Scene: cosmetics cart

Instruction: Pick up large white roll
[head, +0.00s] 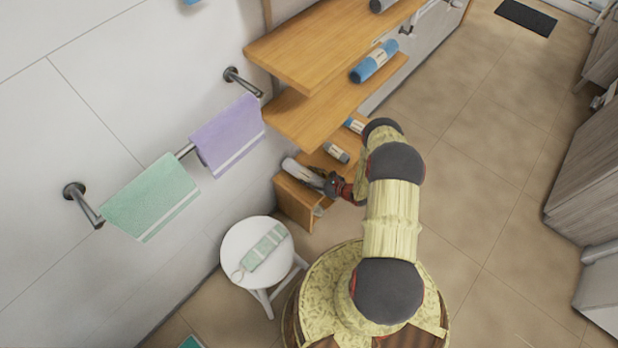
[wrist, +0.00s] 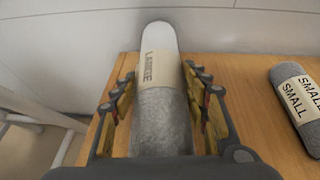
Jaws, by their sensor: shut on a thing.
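The large roll (wrist: 160,88) is light grey-white with a beige band reading "LARGE". It lies lengthwise between the two fingers of my gripper (wrist: 162,100) in the wrist view. My gripper is shut on it, one finger along each side. The roll's far end points toward the white wall. In the head view the roll (head: 300,172) is at the left end of a low wooden shelf, and my gripper (head: 333,185) reaches it from the right. I cannot tell whether the roll touches the shelf.
A grey roll labelled "SMALL" (wrist: 298,108) lies to the right on the wooden shelf (wrist: 245,75). Higher wooden shelves (head: 325,45) hang above, one with a blue roll (head: 374,61). Towels hang on the wall.

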